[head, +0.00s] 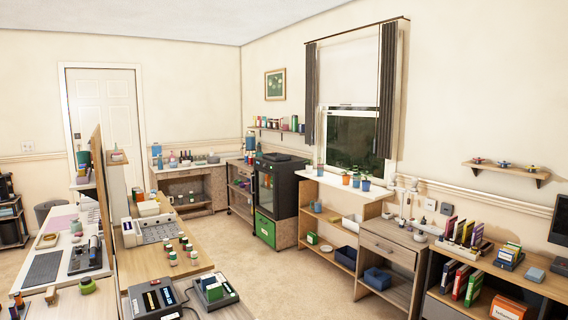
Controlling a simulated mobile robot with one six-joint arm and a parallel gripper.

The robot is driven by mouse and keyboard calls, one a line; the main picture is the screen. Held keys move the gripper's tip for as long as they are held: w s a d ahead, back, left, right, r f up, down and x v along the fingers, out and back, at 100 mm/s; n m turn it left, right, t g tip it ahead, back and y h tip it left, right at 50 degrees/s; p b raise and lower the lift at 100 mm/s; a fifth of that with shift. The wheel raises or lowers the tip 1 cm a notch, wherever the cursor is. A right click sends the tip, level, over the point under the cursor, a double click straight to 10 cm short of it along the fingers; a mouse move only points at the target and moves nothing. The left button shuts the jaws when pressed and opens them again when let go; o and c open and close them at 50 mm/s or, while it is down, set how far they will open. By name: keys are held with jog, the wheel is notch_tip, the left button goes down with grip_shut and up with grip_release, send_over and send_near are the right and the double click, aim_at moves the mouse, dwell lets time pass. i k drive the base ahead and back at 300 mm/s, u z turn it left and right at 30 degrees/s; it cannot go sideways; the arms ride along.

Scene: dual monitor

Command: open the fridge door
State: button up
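A dark, box-shaped appliance (277,187) with a glass front stands against the right wall near the far corner, left of the window. It looks like a small fridge, and its front door appears shut. Its handle is too small to make out. It rests on a light wooden base with a green box (265,229) in it. My gripper is not in view, so none of my arm shows near the fridge.
Low shelves (343,225), a cabinet (388,248) and a bookcase line the right wall. Beige carpet (245,262) lies free between desk and shelves. A white door (103,115) is at the back.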

aim_at(275, 215)
jog(key=z, duration=0.75)
jog(key=i, duration=3.15)
jog(key=u, duration=1.4)
jog(key=i, duration=4)
jog(key=u, duration=0.05)
